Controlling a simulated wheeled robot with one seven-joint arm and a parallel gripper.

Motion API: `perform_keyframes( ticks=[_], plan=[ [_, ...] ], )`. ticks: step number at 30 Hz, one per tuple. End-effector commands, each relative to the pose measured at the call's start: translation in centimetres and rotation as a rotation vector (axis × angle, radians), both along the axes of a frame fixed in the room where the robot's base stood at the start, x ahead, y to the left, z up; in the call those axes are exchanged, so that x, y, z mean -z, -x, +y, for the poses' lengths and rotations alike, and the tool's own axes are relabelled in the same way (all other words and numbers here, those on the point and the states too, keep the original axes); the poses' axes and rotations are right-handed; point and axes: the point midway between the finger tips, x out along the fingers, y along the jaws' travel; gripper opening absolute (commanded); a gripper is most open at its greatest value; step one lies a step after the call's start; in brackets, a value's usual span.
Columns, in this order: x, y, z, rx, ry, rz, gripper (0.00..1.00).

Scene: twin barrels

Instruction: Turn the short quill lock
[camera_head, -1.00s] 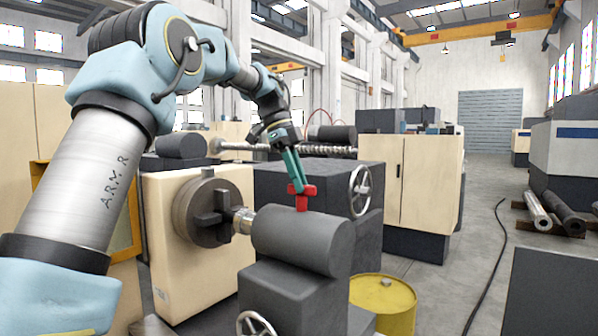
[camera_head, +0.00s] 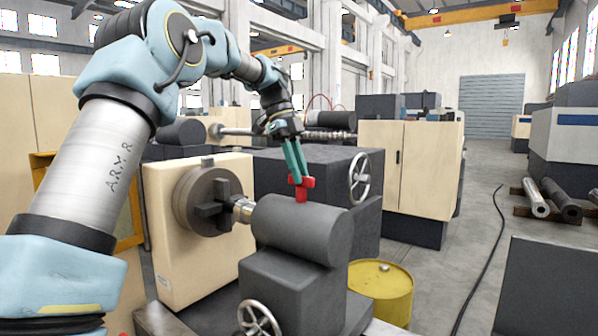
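The short quill lock (camera_head: 303,194) is a small red T-shaped handle standing upright on top of the dark grey tailstock (camera_head: 300,232). My gripper (camera_head: 298,180) points down at it from above, with its teal fingers at the crossbar. The fingers look closed around the crossbar, though the contact is small and partly hidden. The metal quill (camera_head: 241,209) sticks out of the tailstock's left end toward the chuck.
The grey chuck (camera_head: 207,200) is to the left on a cream headstock. A spoked handwheel (camera_head: 360,178) stands close on the right, and another handwheel (camera_head: 258,319) is at the front. A yellow barrel (camera_head: 381,290) stands at the lower right.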

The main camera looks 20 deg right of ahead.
Motion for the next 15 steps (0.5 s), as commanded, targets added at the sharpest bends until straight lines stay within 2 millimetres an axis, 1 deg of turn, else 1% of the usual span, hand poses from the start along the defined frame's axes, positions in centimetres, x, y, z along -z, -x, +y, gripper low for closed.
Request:
perform_keyframes(
  ticks=[1, 6, 7, 15],
  plan=[
    [-0.02, 0.02, -0.02, 0.0, 0.0, 0.0, 0.29],
    [0.0, 0.01, 0.0, -0.001, 0.0, 0.0, 0.48],
    [0.0, 0.01, 0.0, -0.001, 0.0, 0.0, 0.5],
    [-0.09, -0.07, 0.02, -0.002, -0.001, 0.0, 0.5]
  ],
)
